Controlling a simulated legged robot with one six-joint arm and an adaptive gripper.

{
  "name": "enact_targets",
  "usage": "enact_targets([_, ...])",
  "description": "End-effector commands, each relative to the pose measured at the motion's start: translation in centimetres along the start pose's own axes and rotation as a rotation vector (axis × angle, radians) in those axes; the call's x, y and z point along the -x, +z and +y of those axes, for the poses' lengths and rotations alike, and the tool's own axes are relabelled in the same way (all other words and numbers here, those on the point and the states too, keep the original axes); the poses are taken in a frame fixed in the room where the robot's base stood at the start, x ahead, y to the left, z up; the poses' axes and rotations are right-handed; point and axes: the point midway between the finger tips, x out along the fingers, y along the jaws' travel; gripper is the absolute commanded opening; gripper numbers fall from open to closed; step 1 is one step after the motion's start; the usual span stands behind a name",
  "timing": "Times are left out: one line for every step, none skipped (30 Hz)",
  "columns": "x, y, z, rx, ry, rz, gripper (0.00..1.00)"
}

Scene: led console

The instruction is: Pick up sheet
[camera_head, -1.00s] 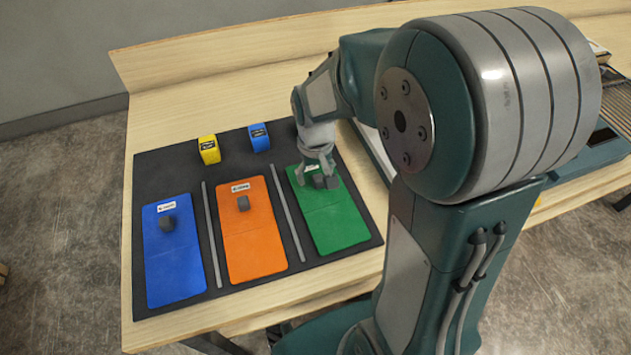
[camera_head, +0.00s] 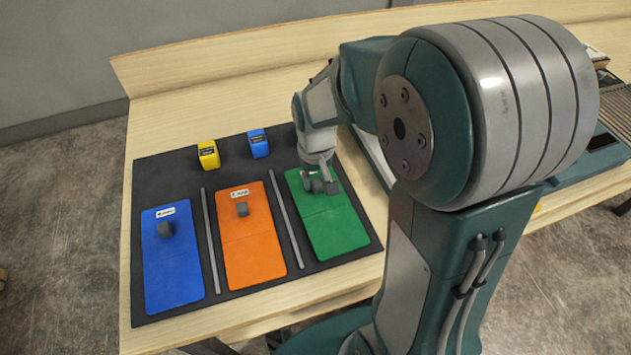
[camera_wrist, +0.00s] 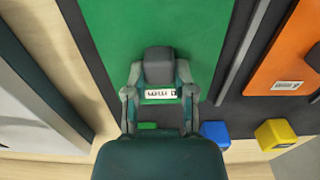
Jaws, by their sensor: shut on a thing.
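A green sheet (camera_head: 338,228) lies flat at the right of a black mat, and it also fills the upper middle of the wrist view (camera_wrist: 150,25). A dark grey knob (camera_wrist: 159,66) stands on the sheet near its labelled end. My gripper (camera_head: 320,184) is at that end, shut on the knob, with one finger on either side in the wrist view (camera_wrist: 159,82). The white label shows between the fingers. An orange sheet (camera_head: 255,255) and a blue sheet (camera_head: 174,275) lie to the left, each with its own grey knob.
Grey bars (camera_head: 287,223) divide the black mat (camera_head: 172,165) between the sheets. A yellow block (camera_head: 208,154) and a blue block (camera_head: 258,143) stand behind the sheets. My arm covers much of the right side.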

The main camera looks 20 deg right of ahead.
Motion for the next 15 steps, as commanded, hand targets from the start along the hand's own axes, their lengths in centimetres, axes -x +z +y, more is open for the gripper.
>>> enact_targets([0.6, -0.1, 0.0, 0.0, 0.0, 0.004, 0.0])
enact_targets([0.9, -0.1, 0.0, 0.0, 0.0, 0.005, 0.0])
enact_targets([1.5, -0.1, 0.0, 0.0, 0.0, 0.005, 0.0])
enact_targets([2.0, -0.1, 0.0, 0.0, 0.0, 0.006, 0.0])
enact_targets([2.5, -0.1, 0.0, 0.0, 0.0, 0.007, 0.0])
enact_targets([3.1, 0.3, 0.2, -0.001, 0.0, 0.006, 0.0])
enact_targets([3.5, 0.6, 0.3, -0.001, 0.0, 0.006, 0.0])
enact_targets([3.9, 1.0, 0.5, -0.001, 0.0, 0.005, 0.0])
enact_targets([4.4, 1.5, 0.6, -0.001, 0.0, 0.007, 0.0])
enact_targets([4.9, 1.8, 0.8, -0.001, 0.0, 0.006, 0.0])
enact_targets([5.4, 2.1, 0.9, -0.002, 0.0, 0.007, 0.0])
enact_targets([6.0, 2.6, 1.1, -0.002, 0.0, 0.007, 0.0])
enact_targets([6.5, 3.0, 1.3, -0.002, 0.0, 0.007, 0.0])
enact_targets([6.9, 3.4, 1.4, -0.001, 0.001, 0.007, 0.0])
enact_targets([7.5, 3.9, 1.6, -0.001, 0.001, 0.007, 0.0])
